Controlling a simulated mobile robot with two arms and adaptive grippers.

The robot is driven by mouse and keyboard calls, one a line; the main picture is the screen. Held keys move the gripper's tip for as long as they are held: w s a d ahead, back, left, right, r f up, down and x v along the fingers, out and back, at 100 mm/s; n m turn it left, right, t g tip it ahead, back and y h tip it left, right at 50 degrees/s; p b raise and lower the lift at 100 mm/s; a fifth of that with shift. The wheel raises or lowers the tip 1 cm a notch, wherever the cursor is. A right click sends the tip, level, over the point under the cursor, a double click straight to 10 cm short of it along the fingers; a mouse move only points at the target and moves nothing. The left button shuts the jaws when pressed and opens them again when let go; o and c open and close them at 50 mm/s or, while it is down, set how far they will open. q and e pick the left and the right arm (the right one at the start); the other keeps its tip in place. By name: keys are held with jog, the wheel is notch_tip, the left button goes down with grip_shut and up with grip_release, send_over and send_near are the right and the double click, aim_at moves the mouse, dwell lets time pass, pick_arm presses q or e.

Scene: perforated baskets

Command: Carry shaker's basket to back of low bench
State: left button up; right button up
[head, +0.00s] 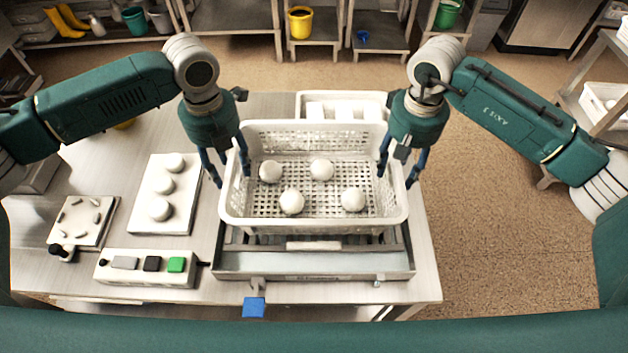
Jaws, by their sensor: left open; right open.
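The white perforated basket (318,219) sits on the metal shaker (312,264) on the table, with several white balls (291,201) spread over its floor. My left gripper (232,180) points down at the basket's left side, its blue fingers apart, one outside the wall and one inside. My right gripper (396,180) stands the same way at the right side, fingers apart around the wall. Neither is closed on the rim. I cannot tell for sure which piece of furniture is the low bench.
Behind the basket is a white tray (340,97). At left lie a white board with balls (150,215), a small plate (82,220) and a button box (150,268). Low metal stands at the back hold a yellow bucket (299,23) and a blue item (363,36).

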pick_arm(q)
grip_shut()
pick_arm(e)
grip_shut()
pick_arm(q)
jog(key=shift+r, duration=0.1)
pick_arm(e)
jog(key=shift+r, duration=0.15)
